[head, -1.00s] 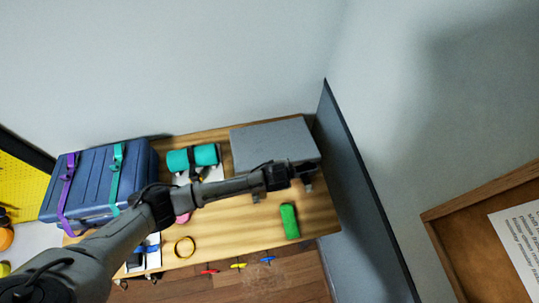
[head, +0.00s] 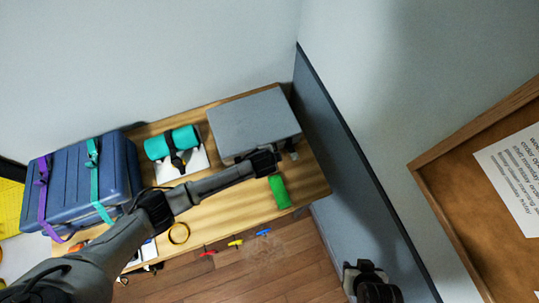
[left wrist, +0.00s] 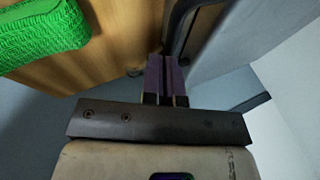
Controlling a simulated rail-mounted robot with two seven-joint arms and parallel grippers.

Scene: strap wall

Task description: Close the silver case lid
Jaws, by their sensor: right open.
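The silver case (head: 252,122) is a flat grey box at the back right of the wooden table in the head view. Its lid looks flat and down, but my left arm hides part of its front edge. My left gripper (head: 289,151) is at the case's front right side; I cannot tell whether it touches. In the left wrist view its purple finger pads (left wrist: 165,78) are together with nothing visible between them. My right gripper (head: 367,270) is open at the bottom of the head view, away from the case.
A green block (head: 279,192) lies in front of the case. A teal roll (head: 172,142) and a strapped blue suitcase (head: 75,185) are to the left. A dark partition (head: 350,150) stands close on the right. A yellow ring (head: 179,233) lies near the front edge.

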